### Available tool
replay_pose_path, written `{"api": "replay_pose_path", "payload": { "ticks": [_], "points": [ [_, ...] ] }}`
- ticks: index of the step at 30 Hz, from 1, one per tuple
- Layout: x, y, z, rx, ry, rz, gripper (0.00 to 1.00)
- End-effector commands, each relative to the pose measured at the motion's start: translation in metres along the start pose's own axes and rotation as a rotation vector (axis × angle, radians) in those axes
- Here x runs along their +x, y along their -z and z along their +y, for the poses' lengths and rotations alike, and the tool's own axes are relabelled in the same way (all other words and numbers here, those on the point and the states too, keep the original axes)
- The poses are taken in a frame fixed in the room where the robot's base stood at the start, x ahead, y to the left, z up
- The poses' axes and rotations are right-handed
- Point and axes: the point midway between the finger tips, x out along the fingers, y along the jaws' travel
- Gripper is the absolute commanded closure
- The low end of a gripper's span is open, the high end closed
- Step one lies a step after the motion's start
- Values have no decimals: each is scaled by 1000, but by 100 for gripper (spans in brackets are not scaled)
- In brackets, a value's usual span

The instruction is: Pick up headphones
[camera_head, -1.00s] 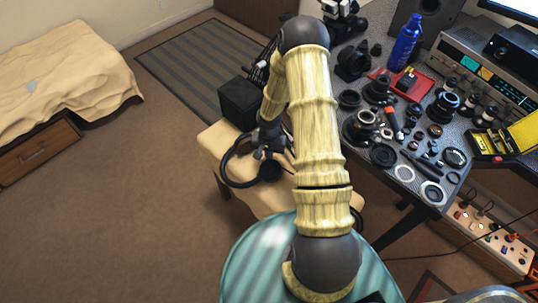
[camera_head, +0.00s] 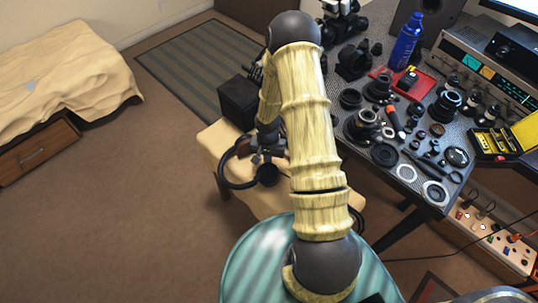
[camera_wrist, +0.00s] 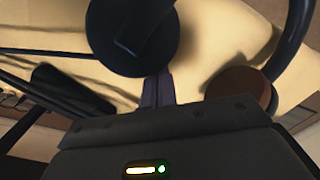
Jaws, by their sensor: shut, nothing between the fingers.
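The black headphones (camera_head: 228,181) lie on a beige cushioned seat, with the curved band to the left and a round ear cup (camera_head: 267,175) to the right. My gripper (camera_head: 260,158) is over the headphones, partly hidden by my arm. In the wrist view, its fingers (camera_wrist: 157,90) are together between the two ear cups, with nothing held. Whether they touch the headphones I cannot tell.
The workbench at right is crowded with lens parts, a blue bottle (camera_head: 406,42) and a red tray (camera_head: 422,84). Open carpet (camera_head: 120,220) lies to the left.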

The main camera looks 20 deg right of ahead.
Motion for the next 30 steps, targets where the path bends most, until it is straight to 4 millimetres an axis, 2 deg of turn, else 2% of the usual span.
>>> {"api": "replay_pose_path", "payload": {
  "ticks": [5, 8, 24, 30],
  "points": [
    [-13, 1, 0, 0, 1, 1, 100],
    [-29, 1, 0, 2, 1, 2, 100],
    [-137, 1, 0, 2, 2, 5, 100],
    [-167, 1, 0, 2, 1, 2, 100]
  ]
}}
